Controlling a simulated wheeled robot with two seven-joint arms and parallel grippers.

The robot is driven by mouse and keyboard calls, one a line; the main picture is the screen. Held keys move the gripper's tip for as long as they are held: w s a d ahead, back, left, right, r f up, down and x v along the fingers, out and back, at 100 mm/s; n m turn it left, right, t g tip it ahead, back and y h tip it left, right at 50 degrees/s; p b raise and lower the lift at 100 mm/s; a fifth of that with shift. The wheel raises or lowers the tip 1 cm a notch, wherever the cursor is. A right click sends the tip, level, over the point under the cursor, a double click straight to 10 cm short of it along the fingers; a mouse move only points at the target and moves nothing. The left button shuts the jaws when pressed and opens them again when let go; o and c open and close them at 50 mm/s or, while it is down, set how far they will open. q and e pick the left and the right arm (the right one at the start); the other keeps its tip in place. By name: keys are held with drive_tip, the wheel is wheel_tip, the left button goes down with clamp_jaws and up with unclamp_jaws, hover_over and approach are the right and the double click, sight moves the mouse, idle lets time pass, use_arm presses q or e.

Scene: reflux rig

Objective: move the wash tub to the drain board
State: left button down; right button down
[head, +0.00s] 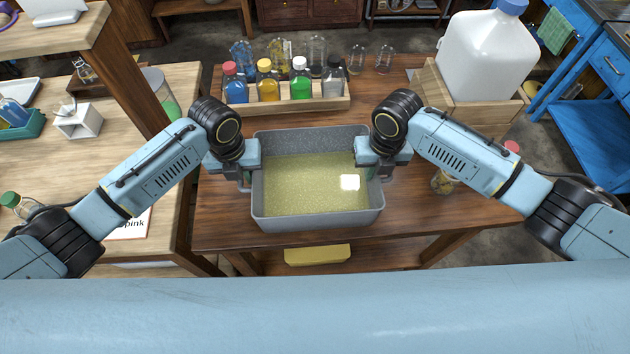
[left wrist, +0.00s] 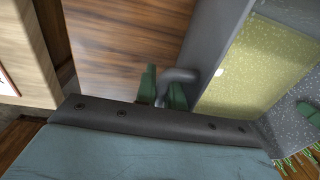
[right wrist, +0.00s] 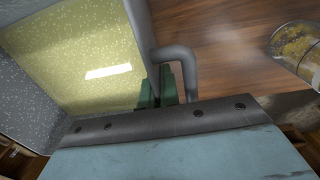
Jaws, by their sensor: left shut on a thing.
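The grey wash tub (head: 318,222) holds yellowish-green liquid with a bright white glare patch. It is level over the middle of the brown table; I cannot tell whether it touches the top. My left gripper (head: 244,178) is shut on the tub's left handle (left wrist: 180,75). My right gripper (head: 375,174) is at the right handle (right wrist: 188,72); its green fingers (right wrist: 158,88) are beside the handle bar, and their closure on it is unclear. I cannot pick out a drain board with certainty.
Behind the tub, a wooden rack (head: 290,103) holds several capped bottles. A large white jug (head: 484,55) stands in a wooden crate at the back right. A small jar (head: 442,183) is right of the tub. A pale wooden bench (head: 95,130) stands left, a blue bench (head: 590,125) at far right.

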use_arm(q)
drive_tip(key=shift+w+r, duration=0.15)
use_arm(e)
drive_tip(key=shift+w+r, duration=0.1)
drive_tip(key=shift+r, duration=0.05)
idle(0.4)
